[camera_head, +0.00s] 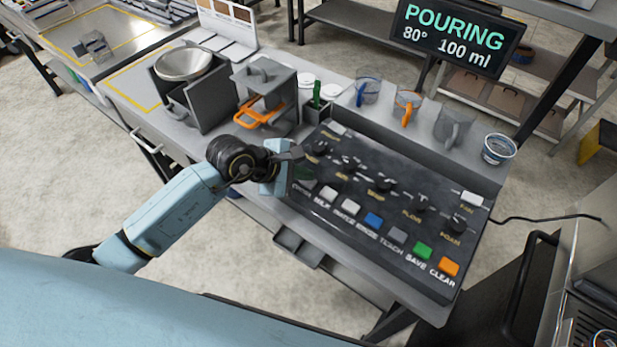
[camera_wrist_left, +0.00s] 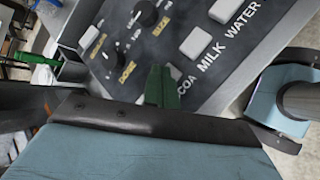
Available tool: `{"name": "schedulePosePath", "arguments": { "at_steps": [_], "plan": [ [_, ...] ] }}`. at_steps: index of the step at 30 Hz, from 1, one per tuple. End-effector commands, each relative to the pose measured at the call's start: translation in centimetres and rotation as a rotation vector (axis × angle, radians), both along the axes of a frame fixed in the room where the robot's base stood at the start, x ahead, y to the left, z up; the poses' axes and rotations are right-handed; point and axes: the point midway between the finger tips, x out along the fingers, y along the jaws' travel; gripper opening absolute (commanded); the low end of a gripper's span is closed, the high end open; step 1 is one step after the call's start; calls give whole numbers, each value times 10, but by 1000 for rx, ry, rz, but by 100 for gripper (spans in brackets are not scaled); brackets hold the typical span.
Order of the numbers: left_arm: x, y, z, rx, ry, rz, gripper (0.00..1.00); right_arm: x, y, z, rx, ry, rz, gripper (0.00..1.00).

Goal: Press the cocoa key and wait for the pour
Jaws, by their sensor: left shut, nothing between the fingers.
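The control panel (camera_head: 385,215) lies on the bench with a row of keys along its near edge. The cocoa key is at the left end of that row, left of the white milk key (camera_head: 328,193). My left gripper (camera_head: 304,173) is shut and empty, its tip down at the cocoa key's place. In the left wrist view its dark green tip (camera_wrist_left: 161,88) stands beside the partly covered cocoa label. The key is mostly hidden, so I cannot tell how far it is pressed. The display (camera_head: 455,40) reads POURING, 80°, 100 ml. My right gripper is out of view.
Behind the panel stand several clear cups, one with an orange handle (camera_head: 407,104), and a small tub (camera_head: 498,149). A grey unit with an orange handle (camera_head: 260,112) and a metal bowl (camera_head: 184,64) stand left. Knobs (camera_head: 386,184) rise from the panel.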

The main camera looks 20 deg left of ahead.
Motion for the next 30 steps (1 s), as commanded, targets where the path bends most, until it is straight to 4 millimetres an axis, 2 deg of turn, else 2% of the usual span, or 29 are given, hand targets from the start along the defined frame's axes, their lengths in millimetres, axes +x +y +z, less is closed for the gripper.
{"name": "schedulePosePath", "arguments": {
  "at_steps": [6, 18, 30],
  "plan": [
    [0, 0, 13, 0, -1, -1, 0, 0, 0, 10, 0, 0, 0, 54],
    [0, 0, 16, -1, -1, 0, 0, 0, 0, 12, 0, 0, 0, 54],
    [0, 0, 55, 0, -1, 0, 0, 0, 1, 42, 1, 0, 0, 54]
  ]
}}
